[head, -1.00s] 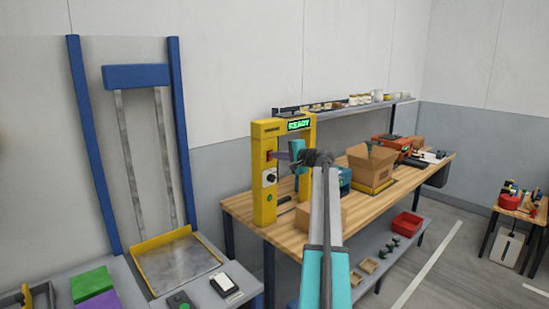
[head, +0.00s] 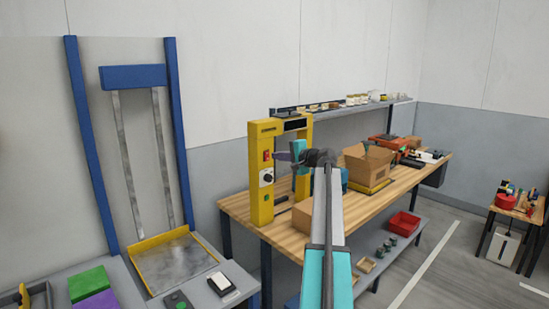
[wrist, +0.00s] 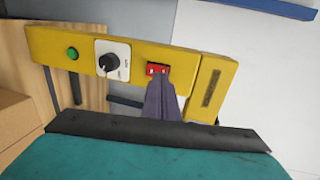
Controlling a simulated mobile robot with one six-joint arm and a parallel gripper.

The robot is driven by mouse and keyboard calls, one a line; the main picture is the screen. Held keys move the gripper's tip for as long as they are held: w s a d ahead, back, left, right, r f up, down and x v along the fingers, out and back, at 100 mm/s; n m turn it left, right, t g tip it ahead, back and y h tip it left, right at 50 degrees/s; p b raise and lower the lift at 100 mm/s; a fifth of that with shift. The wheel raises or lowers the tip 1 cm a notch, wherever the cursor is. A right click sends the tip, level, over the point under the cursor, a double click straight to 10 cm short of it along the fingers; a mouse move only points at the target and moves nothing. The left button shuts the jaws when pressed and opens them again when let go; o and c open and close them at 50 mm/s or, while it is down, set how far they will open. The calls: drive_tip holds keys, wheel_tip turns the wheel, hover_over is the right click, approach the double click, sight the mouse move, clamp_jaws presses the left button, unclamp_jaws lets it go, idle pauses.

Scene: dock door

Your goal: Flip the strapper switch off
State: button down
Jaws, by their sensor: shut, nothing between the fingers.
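The yellow strapper (head: 261,205) stands at the left end of the wooden bench. Its display (head: 296,124) is dark. Its red switch (head: 267,155) sits on the front post, above a white plate with a black knob (head: 266,177). The wrist view shows the post lying sideways, with the red switch (wrist: 158,69), the knob (wrist: 109,62) and a green button (wrist: 72,53) in a row. My gripper (head: 281,156) is shut and empty. In the wrist view its fingertips (wrist: 161,80) are right at the switch and cover part of it; I cannot tell whether they touch.
A cardboard box (head: 304,217) sits by the strapper on the bench, and an open carton (head: 368,163) stands farther right. A shelf (head: 350,109) with jars runs along the wall. A red bin (head: 404,223) is on the lower shelf.

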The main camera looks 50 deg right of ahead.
drive_tip(key=r+b+v, duration=0.2)
drive_tip(key=v, duration=0.8)
drive_tip(key=shift+b, duration=0.4)
